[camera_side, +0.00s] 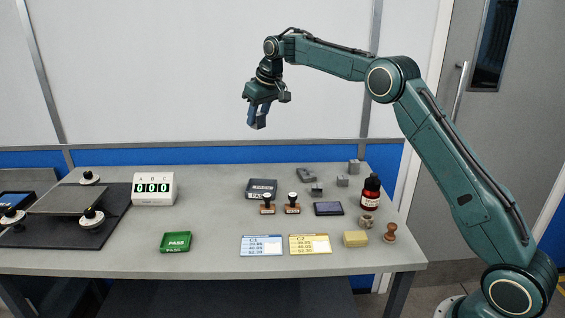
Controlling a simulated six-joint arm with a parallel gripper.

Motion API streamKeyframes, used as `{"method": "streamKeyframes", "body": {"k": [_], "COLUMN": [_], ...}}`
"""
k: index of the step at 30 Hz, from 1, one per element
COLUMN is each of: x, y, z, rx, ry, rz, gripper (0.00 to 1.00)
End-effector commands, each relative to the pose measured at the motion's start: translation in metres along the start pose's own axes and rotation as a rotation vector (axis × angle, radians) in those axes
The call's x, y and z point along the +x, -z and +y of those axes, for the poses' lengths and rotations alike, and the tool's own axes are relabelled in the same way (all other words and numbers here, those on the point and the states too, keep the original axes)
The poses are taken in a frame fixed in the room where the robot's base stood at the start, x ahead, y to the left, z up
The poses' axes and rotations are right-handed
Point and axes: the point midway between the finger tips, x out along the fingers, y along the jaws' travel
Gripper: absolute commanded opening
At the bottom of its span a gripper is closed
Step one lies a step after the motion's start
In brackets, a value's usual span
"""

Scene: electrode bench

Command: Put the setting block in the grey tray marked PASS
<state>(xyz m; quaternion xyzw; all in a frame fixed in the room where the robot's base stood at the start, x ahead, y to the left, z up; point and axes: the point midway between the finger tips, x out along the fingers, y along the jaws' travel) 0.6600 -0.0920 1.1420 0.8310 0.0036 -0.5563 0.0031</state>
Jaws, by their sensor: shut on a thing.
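My gripper (258,121) is raised high above the bench, in front of the white wall panel, pointing down. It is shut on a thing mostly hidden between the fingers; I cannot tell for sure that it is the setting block. A small green tray (176,243) marked PASS lies at the front, left of the middle. A dark grey tray (262,187) stands further back; its lettering is partly hidden and hard to read. No grey tray clearly marked PASS shows. Small grey blocks (342,181) stand at the back right, apart from my gripper.
Two stamps (292,203), an ink pad (328,209), a dark red bottle (371,192) and a yellow sponge-like block (355,239) occupy the right. Two printed cards (310,244) lie in front. A counter box (153,188) and a plate rig (68,202) stand left. Bench between them is clear.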

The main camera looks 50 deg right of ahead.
Motion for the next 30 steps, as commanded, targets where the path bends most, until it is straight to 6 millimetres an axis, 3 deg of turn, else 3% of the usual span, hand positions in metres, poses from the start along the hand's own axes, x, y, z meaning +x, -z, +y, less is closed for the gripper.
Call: {"method": "streamKeyframes", "body": {"k": [8,14,30], "x": [0.002,0.019,0.109], "y": [-0.001,-0.008,-0.045], "z": [0.002,0.002,0.002], "rx": [0.011,0.01,0.009], "ry": [-0.003,-0.002,-0.003], "rz": [0.003,0.0,0.0], "gripper": [0.0,0.0,0.0]}}
